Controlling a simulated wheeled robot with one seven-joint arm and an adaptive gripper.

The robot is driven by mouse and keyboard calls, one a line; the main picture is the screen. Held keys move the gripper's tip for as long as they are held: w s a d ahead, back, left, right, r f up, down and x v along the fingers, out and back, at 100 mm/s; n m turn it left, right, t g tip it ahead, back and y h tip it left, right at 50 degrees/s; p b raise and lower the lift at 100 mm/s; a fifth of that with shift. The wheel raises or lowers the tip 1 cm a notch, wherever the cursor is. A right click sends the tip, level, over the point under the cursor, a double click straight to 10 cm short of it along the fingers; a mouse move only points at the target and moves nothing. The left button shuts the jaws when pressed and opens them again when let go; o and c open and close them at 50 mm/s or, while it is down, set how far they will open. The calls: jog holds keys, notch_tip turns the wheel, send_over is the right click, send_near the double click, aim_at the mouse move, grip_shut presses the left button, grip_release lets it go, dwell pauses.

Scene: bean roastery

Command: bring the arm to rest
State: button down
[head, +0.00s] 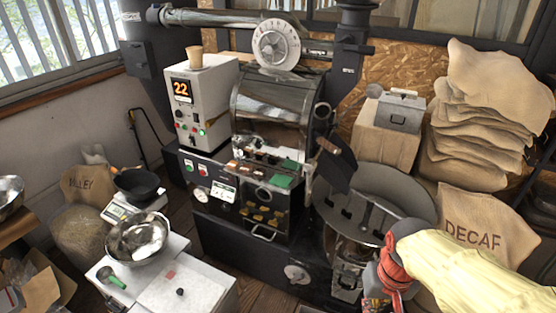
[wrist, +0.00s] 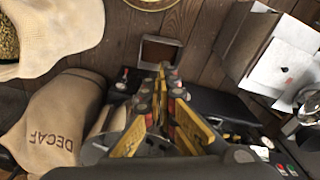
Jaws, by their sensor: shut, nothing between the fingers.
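My gripper (wrist: 167,78) points down the middle of the wrist view, its yellow-and-grey fingers drawn together at the tips with nothing between them. In the head view my arm, in a pale yellow sleeve with a red cuff, comes in at the lower right. It is in front of the roaster's round cooling tray (head: 416,199) and beside the DECAF sack (head: 487,222). Most of the gripper is cut off or hidden there. The DECAF sack also lies at the left of the wrist view (wrist: 52,122).
The black roaster (head: 270,110) fills the middle. A white table (head: 190,285) with a metal bowl (head: 138,238) and a green-handled tool (head: 111,277) stands at the front left. Stacked sacks (head: 485,105) and a cardboard box (head: 388,135) stand at the back right. Plank floor shows in the wrist view (wrist: 200,30).

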jog(key=s+a+r+t, duration=0.1)
jog(key=r+t, duration=0.1)
jog(key=r, duration=0.3)
jog(key=s+a+r+n+t, duration=0.1)
jog(key=s+r+t, duration=0.1)
jog(key=r, duration=0.4)
jog(key=shift+r+t, duration=0.3)
jog(key=shift+t, duration=0.1)
jog(key=c, duration=2.6)
grip_release()
